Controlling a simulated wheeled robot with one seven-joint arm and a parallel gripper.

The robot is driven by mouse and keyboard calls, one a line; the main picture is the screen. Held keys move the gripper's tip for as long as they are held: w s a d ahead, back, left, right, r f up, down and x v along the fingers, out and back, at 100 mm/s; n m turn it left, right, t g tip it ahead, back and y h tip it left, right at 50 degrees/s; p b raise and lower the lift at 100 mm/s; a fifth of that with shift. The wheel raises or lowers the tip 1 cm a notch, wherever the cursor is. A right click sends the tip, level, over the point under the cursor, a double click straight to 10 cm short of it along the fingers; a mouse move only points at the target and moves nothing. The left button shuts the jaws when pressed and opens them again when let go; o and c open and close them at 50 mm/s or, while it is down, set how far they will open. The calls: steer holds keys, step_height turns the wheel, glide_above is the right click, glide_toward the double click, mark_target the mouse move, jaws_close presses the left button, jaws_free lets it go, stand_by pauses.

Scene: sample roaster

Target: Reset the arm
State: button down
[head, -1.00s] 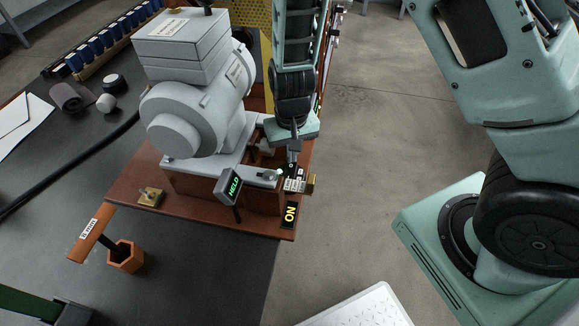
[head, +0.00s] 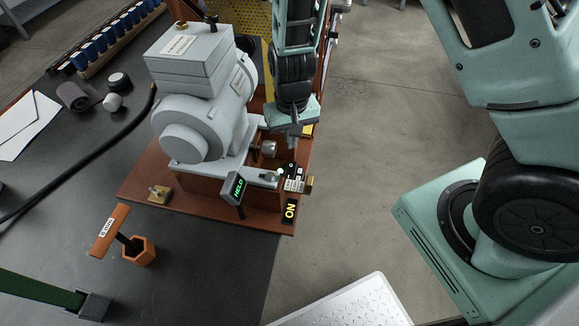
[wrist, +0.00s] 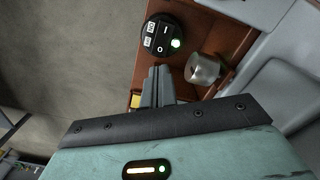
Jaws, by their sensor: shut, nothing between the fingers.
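My gripper (head: 296,131) hangs from my teal arm above the right side of the grey roaster (head: 205,100) in the head view. In the wrist view, its grey fingers (wrist: 157,72) are together and empty. Beyond the fingertips is a round black switch (wrist: 153,43) with I and O marks and a lit green light. A metal cylinder (wrist: 204,69) lies to the right of the fingers, apart from them. A small display (head: 238,187) with green letters, seemingly HELD, and a black ON plate (head: 290,211) are at the roaster's front.
The roaster stands on a reddish-brown base (head: 140,185) on the dark bench. A black hose (head: 85,158) and a rack of blue vials (head: 105,37) are on the left. Open floor lies right of the bench.

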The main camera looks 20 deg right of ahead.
steer(key=s+a+r+n+y, duration=0.1)
steer(key=s+a+r+n, duration=0.1)
steer(key=s+a+r, duration=0.3)
steer(key=s+a+r+n+y, duration=0.1)
steer(key=s+a+r+n, duration=0.15)
steer(key=r, duration=0.35)
steer(key=s+d+r+n+h, duration=0.1)
steer(key=s+r+n, duration=0.3)
steer(key=s+r, duration=0.5)
steer(key=s, duration=0.3)
steer(key=shift+s+d, duration=0.15)
steer(key=shift+s, duration=0.1)
